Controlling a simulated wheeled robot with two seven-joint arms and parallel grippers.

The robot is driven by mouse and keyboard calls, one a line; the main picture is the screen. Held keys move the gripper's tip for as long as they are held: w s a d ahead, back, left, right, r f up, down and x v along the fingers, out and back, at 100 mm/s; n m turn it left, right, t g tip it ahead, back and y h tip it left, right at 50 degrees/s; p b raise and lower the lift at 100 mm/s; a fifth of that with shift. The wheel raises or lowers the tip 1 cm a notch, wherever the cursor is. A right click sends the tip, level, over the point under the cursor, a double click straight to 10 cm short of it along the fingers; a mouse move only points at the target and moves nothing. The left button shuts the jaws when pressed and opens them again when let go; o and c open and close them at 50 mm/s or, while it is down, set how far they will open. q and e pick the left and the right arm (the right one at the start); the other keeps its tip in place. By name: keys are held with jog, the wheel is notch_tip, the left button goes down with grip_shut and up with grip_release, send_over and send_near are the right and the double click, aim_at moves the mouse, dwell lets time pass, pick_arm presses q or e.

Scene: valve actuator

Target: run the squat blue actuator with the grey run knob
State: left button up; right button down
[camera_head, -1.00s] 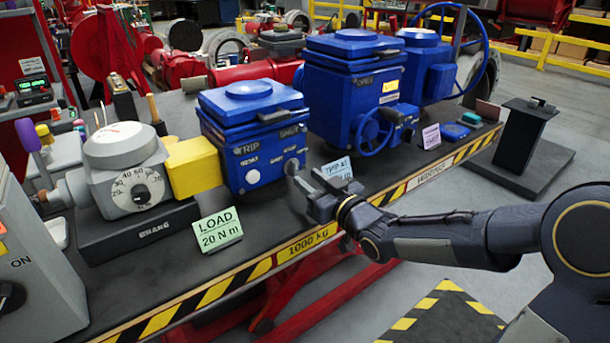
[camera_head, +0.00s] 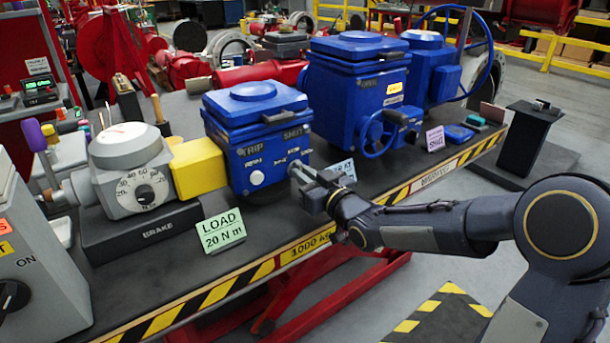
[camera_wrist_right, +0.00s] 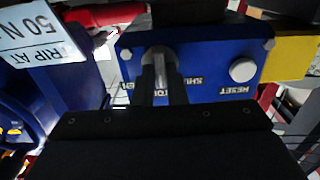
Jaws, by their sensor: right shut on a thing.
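The squat blue actuator (camera_head: 255,120) stands on the bench between the yellow coupling block (camera_head: 196,168) and a taller blue actuator (camera_head: 352,85). Its front face carries lettering and a pale round button (camera_head: 257,178), labelled RESET in the right wrist view (camera_wrist_right: 243,69). The grey run knob (camera_wrist_right: 158,57) sits on the same face, partly hidden by the fingers. My right gripper (camera_head: 302,174) is at the front of the actuator, its fingers closed on the knob. In the right wrist view the fingers (camera_wrist_right: 161,92) lie on both sides of it. My left gripper is out of view.
A green LOAD 20 N m card (camera_head: 220,230) stands at the bench front. A grey brake with a dial (camera_head: 130,180) is at left. A trip card (camera_wrist_right: 42,33) and the taller actuator's small handwheel (camera_head: 377,134) are close to my right gripper.

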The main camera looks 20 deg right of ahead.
jog(key=shift+f+n+b, duration=0.2)
jog(key=shift+n+b, duration=0.3)
jog(key=shift+b, duration=0.4)
jog(key=n+b, duration=0.4)
jog(key=b, duration=0.2)
jog(key=shift+a+n, duration=0.1)
jog(key=shift+n, duration=0.2)
jog(key=shift+r+n+b, duration=0.1)
jog(key=shift+n+b, duration=1.55)
jog(key=shift+n, duration=0.05)
jog(key=c, duration=1.5)
grip_release()
jog(key=shift+o, duration=0.2)
jog(key=shift+s+r, duration=0.1)
